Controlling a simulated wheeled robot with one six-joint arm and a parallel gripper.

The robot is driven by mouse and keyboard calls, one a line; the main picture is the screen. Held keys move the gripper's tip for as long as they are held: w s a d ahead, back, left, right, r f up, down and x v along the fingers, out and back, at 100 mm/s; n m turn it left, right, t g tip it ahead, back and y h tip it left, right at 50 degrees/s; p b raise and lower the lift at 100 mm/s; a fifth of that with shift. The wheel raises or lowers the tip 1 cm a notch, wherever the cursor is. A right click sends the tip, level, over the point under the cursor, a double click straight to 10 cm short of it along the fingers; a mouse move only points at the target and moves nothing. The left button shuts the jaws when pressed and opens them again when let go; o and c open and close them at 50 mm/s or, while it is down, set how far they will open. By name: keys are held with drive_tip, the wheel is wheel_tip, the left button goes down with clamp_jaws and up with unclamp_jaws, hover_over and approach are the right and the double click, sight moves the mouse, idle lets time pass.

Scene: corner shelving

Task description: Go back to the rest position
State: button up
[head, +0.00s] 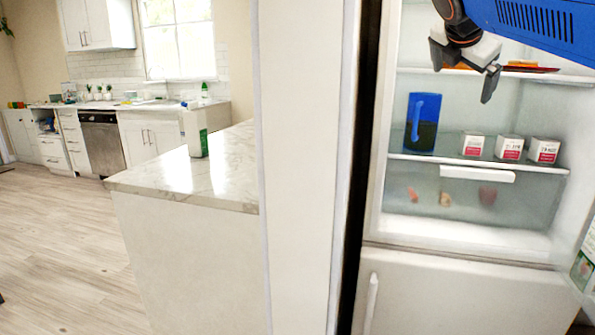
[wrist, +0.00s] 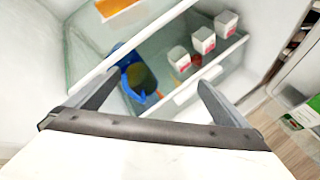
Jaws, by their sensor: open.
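My gripper (head: 468,71) is at the upper right of the head view, in front of the open fridge's upper shelf. In the wrist view my gripper (wrist: 155,95) shows both fingers spread apart with nothing between them in their grasp. My blue arm reaches in from the upper right corner. The fridge (head: 470,240) stands open, with a blue pitcher (head: 423,122) and several small white-and-red cartons (head: 510,148) on its middle shelf. The pitcher (wrist: 135,75) and cartons (wrist: 204,40) also show beyond the fingers in the wrist view.
A glass shelf (head: 415,71) with orange packages (head: 527,68) lies close to the gripper. A clear drawer (head: 475,195) sits below the middle shelf. A marble counter (head: 190,180) with a green-and-white carton (head: 195,135) stands left of a wall panel (head: 300,160). The wooden floor (head: 60,250) at left is clear.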

drive_tip(key=s+a+f+m+g+y, duration=0.1)
drive_tip(key=s+f+m, duration=0.6)
drive_tip(key=f, duration=0.8)
drive_tip(key=s+a+f+m+g+y, duration=0.2)
drive_tip(key=s+a+f+m, duration=0.3)
drive_tip(key=s+f, duration=0.9)
drive_tip(key=s+a+f+m+g+y, duration=0.1)
drive_tip(key=s+a+f+m+y, duration=0.2)
drive_tip(key=s+f+m, duration=0.7)
wheel_tip(320, 180, down, 6)
drive_tip(key=shift+s+f+m+g, duration=0.1)
drive_tip(key=shift+s+m+g, duration=0.2)
drive_tip(key=shift+s, duration=0.15)
